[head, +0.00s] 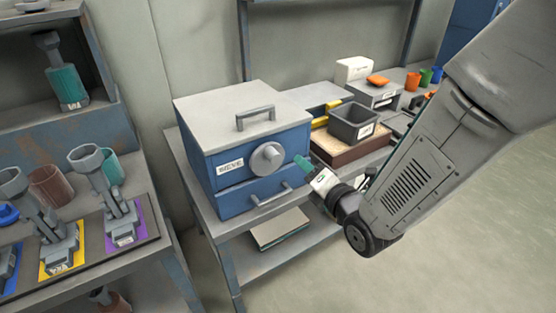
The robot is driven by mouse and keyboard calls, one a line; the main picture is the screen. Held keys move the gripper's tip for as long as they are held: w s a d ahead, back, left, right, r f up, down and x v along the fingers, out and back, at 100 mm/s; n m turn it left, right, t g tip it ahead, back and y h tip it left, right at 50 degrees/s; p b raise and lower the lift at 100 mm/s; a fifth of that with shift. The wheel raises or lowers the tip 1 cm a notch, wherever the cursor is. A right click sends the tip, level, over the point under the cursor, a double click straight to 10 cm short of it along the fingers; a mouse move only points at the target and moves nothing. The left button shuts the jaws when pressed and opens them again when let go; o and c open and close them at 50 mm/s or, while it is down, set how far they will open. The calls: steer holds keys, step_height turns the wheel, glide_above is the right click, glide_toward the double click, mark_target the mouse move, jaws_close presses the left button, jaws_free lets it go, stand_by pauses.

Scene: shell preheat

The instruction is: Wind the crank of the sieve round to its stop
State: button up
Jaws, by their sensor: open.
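The sieve (250,150) is a blue box with a pale grey lid, a top handle and a "SIEVE" label, standing on a grey bench. On its front is a round grey crank hub (268,158). Below the hub is a drawer with a bar handle (271,195). My gripper (307,169) is open, just right of the hub, at the sieve's front right corner. A teal piece shows at its front end; I cannot tell whether it is a fingertip or the crank's grip. Contact with the crank cannot be made out.
A dark open bin (353,122) on a brown block and a grey box (374,96) stand right of the sieve. The left bench holds several upright tools on coloured plates (125,226). Open floor lies at the lower right.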

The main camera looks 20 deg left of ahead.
mark_target(276, 159)
steer(key=a+n, duration=0.1)
steer(key=a, duration=0.2)
steer(key=w+a+n+y, duration=0.1)
steer(key=a, duration=0.1)
steer(key=w+a+f+n+y, duration=0.1)
steer(key=a, duration=0.2)
steer(key=shift+w+a, duration=0.25)
steer(key=shift+a, duration=0.1)
steer(key=c, duration=1)
